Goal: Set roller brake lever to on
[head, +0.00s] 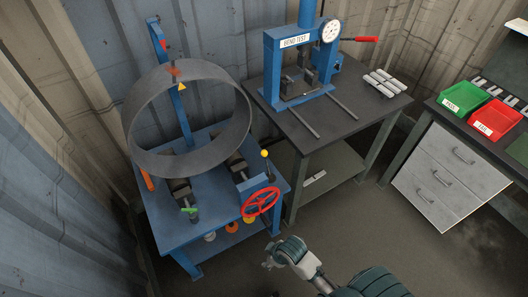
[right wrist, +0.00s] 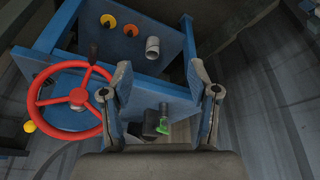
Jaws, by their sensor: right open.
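The blue roller bench (head: 205,235) stands at left in the head view, with a large grey ring (head: 140,125) held upright over its rollers. A short green-handled lever (head: 189,210) is at its front left; its green end also shows between my fingers in the right wrist view (right wrist: 163,127). A lever with a yellow ball (head: 264,153) stands behind the red handwheel (head: 262,203). I cannot tell which is the brake lever. My right gripper (head: 270,262) is open and empty, in front of the bench, below the handwheel, apart from both levers. My left gripper is out of view.
A bend-test press (head: 300,65) stands on a dark table to the right. Green (head: 460,100) and red (head: 494,120) bins lie on the far-right bench. The floor right of the gripper is clear.

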